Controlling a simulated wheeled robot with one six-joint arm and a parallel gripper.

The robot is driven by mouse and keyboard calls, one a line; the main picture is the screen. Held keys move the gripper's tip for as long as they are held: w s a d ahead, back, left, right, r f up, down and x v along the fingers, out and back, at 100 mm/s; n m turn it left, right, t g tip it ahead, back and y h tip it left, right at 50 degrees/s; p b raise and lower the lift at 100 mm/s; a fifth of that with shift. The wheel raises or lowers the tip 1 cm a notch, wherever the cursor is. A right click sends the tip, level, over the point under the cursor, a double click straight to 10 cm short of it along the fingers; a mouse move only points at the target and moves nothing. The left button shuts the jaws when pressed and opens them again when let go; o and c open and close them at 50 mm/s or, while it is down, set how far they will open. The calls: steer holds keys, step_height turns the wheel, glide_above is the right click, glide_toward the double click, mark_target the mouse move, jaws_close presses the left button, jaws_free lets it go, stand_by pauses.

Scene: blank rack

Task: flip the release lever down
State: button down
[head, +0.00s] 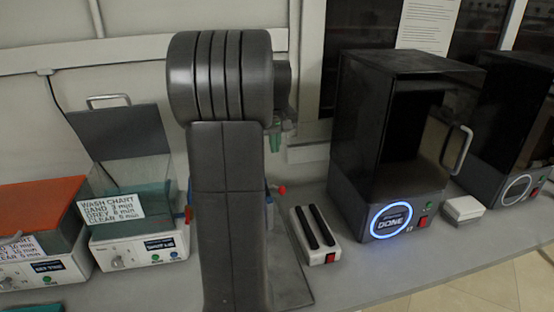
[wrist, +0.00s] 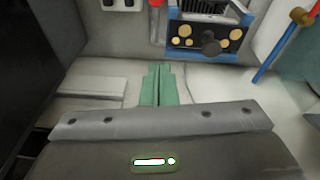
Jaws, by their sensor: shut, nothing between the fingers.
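My gripper (head: 275,143) hangs from my arm in the middle of the head view, above the bench, with green fingers pointing down. In the wrist view the green fingers (wrist: 157,85) are together and hold nothing. A blue-framed rack (wrist: 206,35) with several gold and dark discs lies beyond the fingertips. A red part (wrist: 156,4), cut by the top edge, stands beside it; I cannot tell if it is the release lever. In the head view my arm hides most of the rack. A red knob (head: 281,190) shows just right of my arm.
A blue rod (wrist: 280,48) with a red joint stands at the right in the wrist view. A white box with two black bars (head: 315,236) and a dark machine with a lit "DONE" ring (head: 391,220) stand right of my arm. Wash baths (head: 138,243) stand left.

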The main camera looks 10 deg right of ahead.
steer(key=f, duration=0.3)
steer(key=s+f, duration=0.1)
steer(key=f, duration=0.3)
steer(key=d+f+p, duration=0.1)
steer(key=f, duration=0.2)
steer(key=shift+s+f, duration=0.2)
steer(key=shift+f, duration=0.05)
steer(key=shift+s+f, duration=0.15)
